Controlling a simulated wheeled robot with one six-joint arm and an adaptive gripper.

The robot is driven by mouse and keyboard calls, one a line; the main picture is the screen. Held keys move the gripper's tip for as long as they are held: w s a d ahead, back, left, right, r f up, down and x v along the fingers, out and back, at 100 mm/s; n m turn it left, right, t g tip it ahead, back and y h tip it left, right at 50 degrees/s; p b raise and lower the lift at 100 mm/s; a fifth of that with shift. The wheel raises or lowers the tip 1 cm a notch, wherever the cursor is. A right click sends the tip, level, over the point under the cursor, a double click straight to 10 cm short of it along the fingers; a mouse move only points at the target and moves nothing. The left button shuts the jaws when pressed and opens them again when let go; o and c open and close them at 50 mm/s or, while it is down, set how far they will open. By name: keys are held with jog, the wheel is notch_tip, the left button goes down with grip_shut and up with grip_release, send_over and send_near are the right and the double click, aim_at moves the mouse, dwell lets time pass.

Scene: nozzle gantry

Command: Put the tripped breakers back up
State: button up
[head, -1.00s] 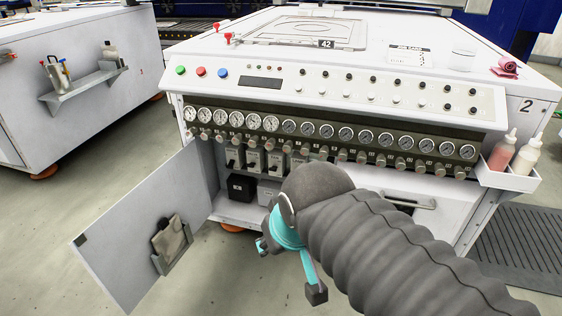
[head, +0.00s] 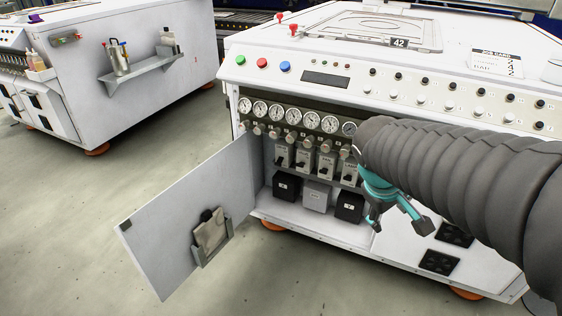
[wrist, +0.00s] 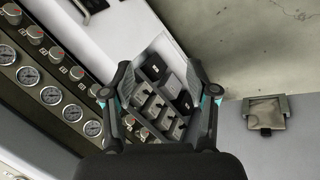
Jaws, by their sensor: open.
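A row of several grey-white breakers with dark levers (head: 325,165) sits inside the open cabinet, under the gauges. They also show between my fingers in the wrist view (wrist: 153,108). The levers are too small to tell surely which are up or down. My gripper (head: 399,222) is open and empty, in front of and to the right of the cabinet opening, apart from the breakers. In the wrist view its two fingers (wrist: 160,70) stand spread on either side of the breaker row. My arm hides the cabinet's right part in the head view.
The cabinet door (head: 185,225) stands open to the left, with a holder and pouch (head: 210,235) on it. Black and grey boxes (head: 317,196) stand below the breakers. Gauges (head: 294,114) and knobs run above. The floor in front is clear.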

jog(key=w+a+f+n+h+b, duration=0.1)
jog(key=w+a+f+n+h, duration=0.15)
jog(key=w, duration=0.45)
jog(key=w+a+f+n+h, duration=0.1)
jog(key=w+f+n+h, duration=0.2)
jog(key=w, duration=0.4)
jog(key=n+t+y+b, duration=0.3)
jog(key=n+t, duration=1.1)
jog(key=n, duration=0.7)
send_near(277, 165)
jog(key=shift+m, duration=0.25)
jog(key=x, duration=1)
jog(key=shift+w+d+b, duration=0.1)
jog(key=shift+w+b, duration=0.2)
jog(key=shift+b, duration=0.1)
grip_shut()
